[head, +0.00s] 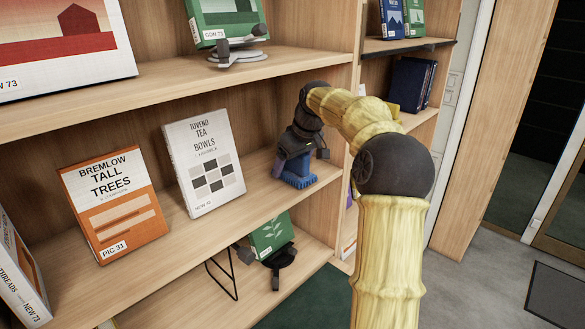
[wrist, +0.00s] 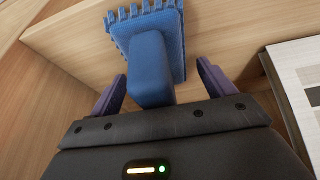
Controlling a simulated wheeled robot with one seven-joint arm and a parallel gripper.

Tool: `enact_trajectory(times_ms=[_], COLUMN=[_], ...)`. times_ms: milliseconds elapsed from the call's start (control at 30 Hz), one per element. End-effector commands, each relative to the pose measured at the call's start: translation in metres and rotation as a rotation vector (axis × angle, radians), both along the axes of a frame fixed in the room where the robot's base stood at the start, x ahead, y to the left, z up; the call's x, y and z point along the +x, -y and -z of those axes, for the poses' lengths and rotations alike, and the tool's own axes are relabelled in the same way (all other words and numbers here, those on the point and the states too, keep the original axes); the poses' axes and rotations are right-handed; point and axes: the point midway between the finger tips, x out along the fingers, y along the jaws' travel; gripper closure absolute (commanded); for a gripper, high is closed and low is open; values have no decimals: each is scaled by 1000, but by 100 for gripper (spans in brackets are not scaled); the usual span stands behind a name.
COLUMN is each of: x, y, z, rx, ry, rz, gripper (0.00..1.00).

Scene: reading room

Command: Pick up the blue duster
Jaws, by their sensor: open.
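The blue duster (head: 299,181) lies on the middle wooden shelf near its right end. In the wrist view the duster (wrist: 151,55) shows a fringed head at the top and a thick blue handle pointing down towards my gripper. My gripper (head: 284,165) is at the duster in the head view, partly covering it. In the wrist view my gripper (wrist: 160,88) is open, with one purple finger on each side of the handle. A gap shows between the handle and the right finger; the left finger is also apart from it.
A white book, Tea Bowls (head: 204,163), stands left of my gripper, and an orange book, Tall Trees (head: 113,206), further left. The shelf's upright panel (head: 342,130) is close on the right. A shelf board (head: 290,62) runs above.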

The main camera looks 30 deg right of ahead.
Motion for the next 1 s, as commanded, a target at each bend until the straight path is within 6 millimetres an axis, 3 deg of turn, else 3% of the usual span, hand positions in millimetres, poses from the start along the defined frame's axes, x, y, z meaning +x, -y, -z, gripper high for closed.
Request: enact_trajectory(times_ms=[567, 800, 1000], x=[0, 0, 0], y=[1, 1, 0], z=[1, 1, 1], rx=[0, 0, -1], ry=[1, 1, 1], rz=[2, 1, 0], gripper=[18, 65, 68])
